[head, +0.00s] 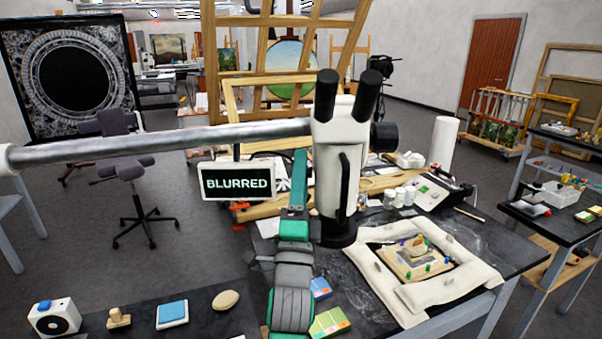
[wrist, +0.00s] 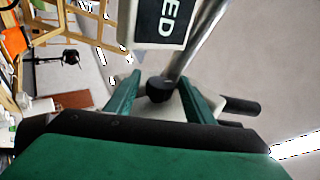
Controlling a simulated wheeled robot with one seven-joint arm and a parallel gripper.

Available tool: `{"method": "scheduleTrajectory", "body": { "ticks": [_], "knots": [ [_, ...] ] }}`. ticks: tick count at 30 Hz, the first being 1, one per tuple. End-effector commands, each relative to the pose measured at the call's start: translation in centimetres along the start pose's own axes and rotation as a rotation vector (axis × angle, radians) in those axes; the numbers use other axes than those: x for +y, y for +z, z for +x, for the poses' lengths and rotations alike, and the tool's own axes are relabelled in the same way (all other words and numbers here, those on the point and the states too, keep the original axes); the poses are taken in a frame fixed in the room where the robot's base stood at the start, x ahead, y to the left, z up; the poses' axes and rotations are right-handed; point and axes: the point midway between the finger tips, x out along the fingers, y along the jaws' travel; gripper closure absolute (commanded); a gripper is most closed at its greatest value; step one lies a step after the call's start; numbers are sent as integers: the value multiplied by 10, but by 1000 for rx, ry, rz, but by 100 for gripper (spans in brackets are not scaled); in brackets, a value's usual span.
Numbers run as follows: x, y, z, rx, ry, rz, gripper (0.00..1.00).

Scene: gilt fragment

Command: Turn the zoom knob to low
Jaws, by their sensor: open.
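A white stereo microscope (head: 341,150) with two black eyepieces hangs on a metal boom above the table. A black round knob (head: 384,137) sticks out of the right side of its head. In the wrist view a black knob (wrist: 158,89) sits against the pale microscope body, between my gripper's fingers; I cannot tell if it is the same knob. My gripper (wrist: 160,78) is open, with one green finger on each side of that knob. Contact cannot be made out. In the head view my gripper (head: 300,160) is beside the microscope's left side. A sign (head: 238,182) reads "BLURRED".
The metal boom (head: 170,142) crosses left of the microscope, close to my gripper. Below, a framed fragment (head: 418,258) lies among pale cushions on the dark table. Small jars (head: 400,197) and a white roll (head: 443,143) stand behind. Small items line the near bench.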

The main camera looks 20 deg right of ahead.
Motion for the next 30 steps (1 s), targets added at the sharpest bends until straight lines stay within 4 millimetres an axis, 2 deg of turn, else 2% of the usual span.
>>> {"method": "scheduleTrajectory", "body": {
  "ticks": [8, 13, 23, 30],
  "knots": [
    [0, 0, 1, -1, 0, 0, 52],
    [0, 0, 1, 0, 0, 0, 92],
    [-1, 1, 1, -3, 24, 0, 92],
    [-3, 2, 1, -11, 130, -9, 92]
  ]
}}
